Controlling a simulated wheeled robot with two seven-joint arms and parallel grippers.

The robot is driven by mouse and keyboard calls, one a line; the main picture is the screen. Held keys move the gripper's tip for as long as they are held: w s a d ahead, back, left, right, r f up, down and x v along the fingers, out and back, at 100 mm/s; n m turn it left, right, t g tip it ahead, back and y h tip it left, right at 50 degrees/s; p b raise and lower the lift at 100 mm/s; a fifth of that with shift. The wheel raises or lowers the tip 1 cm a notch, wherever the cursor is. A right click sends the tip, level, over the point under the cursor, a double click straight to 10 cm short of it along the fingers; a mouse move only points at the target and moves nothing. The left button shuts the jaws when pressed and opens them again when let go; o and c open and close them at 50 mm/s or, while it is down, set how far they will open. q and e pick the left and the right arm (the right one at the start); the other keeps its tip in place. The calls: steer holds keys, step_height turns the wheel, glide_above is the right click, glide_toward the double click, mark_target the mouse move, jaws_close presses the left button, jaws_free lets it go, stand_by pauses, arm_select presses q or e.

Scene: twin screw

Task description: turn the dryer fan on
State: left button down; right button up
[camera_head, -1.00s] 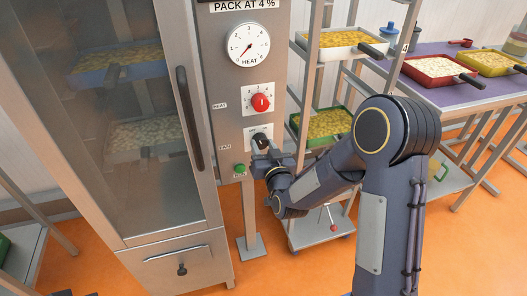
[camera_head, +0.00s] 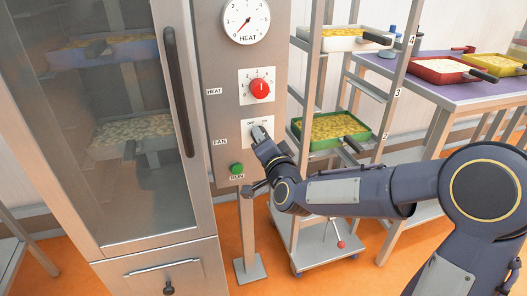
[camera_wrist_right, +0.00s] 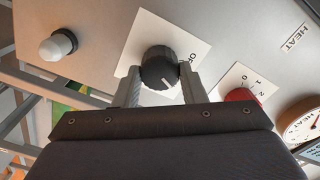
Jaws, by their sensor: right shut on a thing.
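The fan knob (camera_wrist_right: 158,66) is black and round with a pale line on its face. It sits on a white plate (camera_wrist_right: 138,38) beside the FAN label; an "OFF" mark shows on the plate in the right wrist view. My right gripper (camera_wrist_right: 160,82) is shut on the knob, one finger on each side. In the head view the right gripper (camera_head: 264,142) is against the plate and hides most of the knob. I cannot tell for sure which mark the line points to. My left gripper is not in view.
Above the fan knob are the red heat knob (camera_head: 260,89) and the heat dial (camera_head: 247,18). A green RUN button (camera_head: 236,169) is below. The glass dryer door's handle (camera_head: 178,90) is at left. A rack with a green tray (camera_head: 324,143) stands close at right.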

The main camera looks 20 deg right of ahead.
steer(key=shift+m+b, duration=0.5)
steer(key=shift+m, duration=0.1)
steer(key=o, duration=1)
steer(key=s, duration=0.7)
steer(key=shift+s+d+p, duration=0.15)
steer(key=shift+s+p, duration=0.15)
steer(key=shift+s, duration=0.1)
